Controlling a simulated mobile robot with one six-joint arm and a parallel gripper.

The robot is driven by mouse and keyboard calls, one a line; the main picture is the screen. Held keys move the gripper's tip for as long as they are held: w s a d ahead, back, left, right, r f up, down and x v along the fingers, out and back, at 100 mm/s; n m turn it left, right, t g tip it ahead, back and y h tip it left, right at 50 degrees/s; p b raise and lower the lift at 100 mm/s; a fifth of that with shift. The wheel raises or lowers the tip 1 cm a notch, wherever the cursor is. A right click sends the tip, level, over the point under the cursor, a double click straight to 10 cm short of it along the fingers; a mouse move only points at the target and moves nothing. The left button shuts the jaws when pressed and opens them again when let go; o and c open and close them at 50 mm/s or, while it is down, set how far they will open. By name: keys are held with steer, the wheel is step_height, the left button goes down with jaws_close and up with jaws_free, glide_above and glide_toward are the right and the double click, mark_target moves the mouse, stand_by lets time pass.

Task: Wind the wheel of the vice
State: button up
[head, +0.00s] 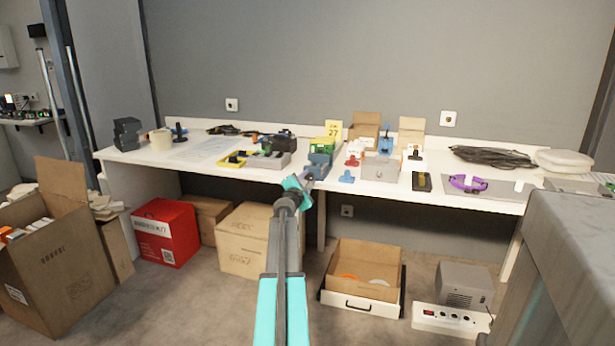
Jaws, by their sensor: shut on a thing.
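My arm reaches up the middle of the head view to the front edge of the white workbench (225,176). My gripper (314,174) is at the front of a small blue vice-like block (321,158) on the bench. It is shut on a small part there, which I take to be the vice's wheel. The wheel is mostly hidden by the gripper and too small to make out, so its angle cannot be told. A green box-like thing (323,145) stands just behind the block.
Left of the vice lie a grey block (270,160) and a yellow tray (233,159). Close on the right are a small blue piece (347,177) and a red tool (352,160). Cartons, including an open one (365,262), stand below. A large grey surface (575,245) fills the right foreground.

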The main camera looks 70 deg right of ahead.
steer(key=n+p, duration=0.3)
steer(key=n, duration=0.2)
steer(key=shift+s+n+p, duration=0.1)
steer(key=shift+n+p, duration=0.8)
steer(key=shift+n, duration=0.5)
steer(key=shift+f, duration=0.1)
steer(key=o, duration=1)
steer(key=shift+o, duration=0.2)
steer(key=shift+a, duration=0.1)
steer(key=a, duration=1.3)
steer(key=shift+s+a+p, duration=0.3)
steer(key=shift+s, duration=0.1)
